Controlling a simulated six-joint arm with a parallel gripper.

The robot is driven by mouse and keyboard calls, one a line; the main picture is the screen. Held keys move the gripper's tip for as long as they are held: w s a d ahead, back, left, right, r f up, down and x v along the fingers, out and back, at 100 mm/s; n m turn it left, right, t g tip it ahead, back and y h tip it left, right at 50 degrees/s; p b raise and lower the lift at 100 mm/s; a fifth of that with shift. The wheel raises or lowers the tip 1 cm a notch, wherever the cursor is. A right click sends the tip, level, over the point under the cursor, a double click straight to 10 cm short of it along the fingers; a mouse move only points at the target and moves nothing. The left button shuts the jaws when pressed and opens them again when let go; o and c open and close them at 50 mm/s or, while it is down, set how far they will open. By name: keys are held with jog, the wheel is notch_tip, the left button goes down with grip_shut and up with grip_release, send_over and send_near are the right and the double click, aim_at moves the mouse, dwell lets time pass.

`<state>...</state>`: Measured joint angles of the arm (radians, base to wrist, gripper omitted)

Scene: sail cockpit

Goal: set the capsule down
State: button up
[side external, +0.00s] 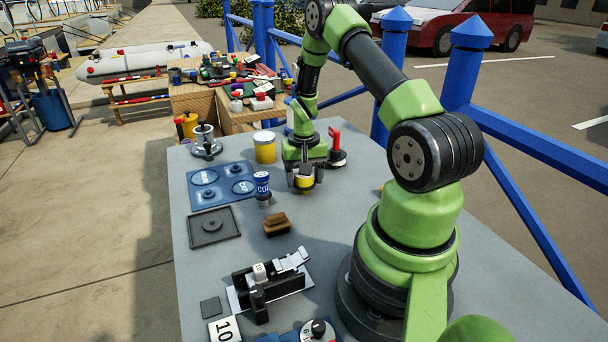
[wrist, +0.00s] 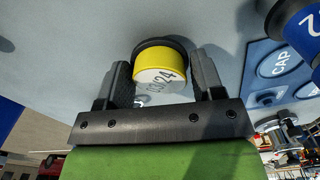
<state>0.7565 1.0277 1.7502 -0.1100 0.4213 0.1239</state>
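The capsule (wrist: 162,72) is a short yellow cylinder with a pale face printed "03/24" and a dark rim. It sits between the two fingers of my gripper (wrist: 163,85), which appear to press on its sides. In the side view the yellow capsule (side external: 304,183) shows below my gripper (side external: 304,174), over the grey table. I cannot tell whether its lower end touches the table. A blue mat (side external: 222,170) with marked circles lies to the left; its "CAP" marking (wrist: 280,62) shows in the wrist view.
A blue CO2 cylinder (side external: 262,185) stands between mat and gripper. A yellow tin (side external: 265,147) and a red-handled tool (side external: 336,148) stand behind. A brown block (side external: 276,224), dark tray (side external: 214,227) and black fixture (side external: 268,282) are nearer the camera.

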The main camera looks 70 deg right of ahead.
jog(key=o, duration=0.3)
jog(key=w+a+r+n+t, duration=0.1)
jog(key=a+r, duration=0.2)
jog(key=r, duration=0.7)
jog(key=w+a+r+n+t, duration=0.1)
jog(key=a+r, duration=0.3)
jog(key=r, duration=0.6)
jog(key=s+a+r+n+t, duration=0.1)
jog(key=s+a+r, duration=0.2)
jog(key=a, duration=0.3)
jog(key=s+a+r+n+t+y, duration=0.1)
jog(key=s+a+r+n+t, duration=0.1)
jog(key=a, duration=0.4)
jog(key=s+a+r+n+t+y, duration=0.1)
jog(key=s+a+r+n+t, duration=0.1)
jog(key=s+a+r, duration=0.2)
jog(key=shift+s+a+r, duration=0.25)
jog(key=shift+s+a, duration=0.9)
jog(key=shift+s, duration=0.1)
